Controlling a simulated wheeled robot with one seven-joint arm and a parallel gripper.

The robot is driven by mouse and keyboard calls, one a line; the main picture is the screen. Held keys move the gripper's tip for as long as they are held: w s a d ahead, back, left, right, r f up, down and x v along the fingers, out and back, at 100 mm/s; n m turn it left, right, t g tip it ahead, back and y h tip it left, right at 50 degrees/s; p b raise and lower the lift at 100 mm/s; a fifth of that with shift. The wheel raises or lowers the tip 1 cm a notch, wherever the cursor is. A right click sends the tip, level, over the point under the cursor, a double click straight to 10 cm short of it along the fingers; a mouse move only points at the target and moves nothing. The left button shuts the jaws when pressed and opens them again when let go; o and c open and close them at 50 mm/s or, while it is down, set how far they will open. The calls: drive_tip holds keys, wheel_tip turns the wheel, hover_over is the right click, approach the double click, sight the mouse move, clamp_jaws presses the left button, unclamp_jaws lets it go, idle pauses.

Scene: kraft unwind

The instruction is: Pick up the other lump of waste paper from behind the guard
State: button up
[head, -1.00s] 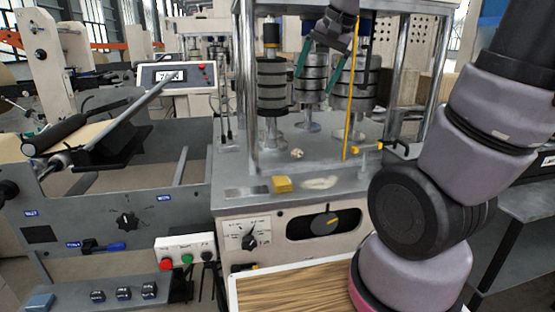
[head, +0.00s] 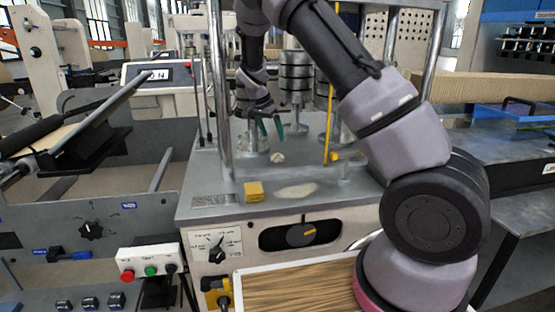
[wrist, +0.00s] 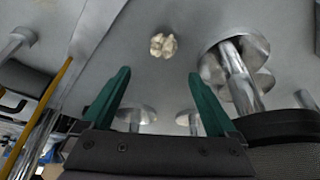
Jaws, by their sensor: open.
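A small crumpled lump of waste paper (head: 277,157) lies on the grey machine deck, in among the posts of the guard frame. Part of the guard (head: 219,90) shows as upright metal posts at the left.
A yellow block (head: 254,192) and a pale flat patch (head: 297,190) are on the deck's front part. A thin yellow rod (head: 329,125) stands upright at the right. A wood-grain board (head: 300,288) is in front.

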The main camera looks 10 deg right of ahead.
hover_over(276, 154)
drive_tip(key=s, duration=0.1)
drive_tip(key=f, duration=0.4)
drive_tip(key=shift+a+f, duration=0.2)
drive_tip(key=shift+a, duration=0.2)
drive_tip(key=shift+a+x, duration=0.2)
drive_tip(key=shift+x, duration=1.15)
drive_tip(key=shift+a+x, duration=0.2)
drive_tip(key=shift+x, duration=1.15)
drive_tip(key=shift+s+f, duration=0.1)
drive_tip(key=c, duration=1.4)
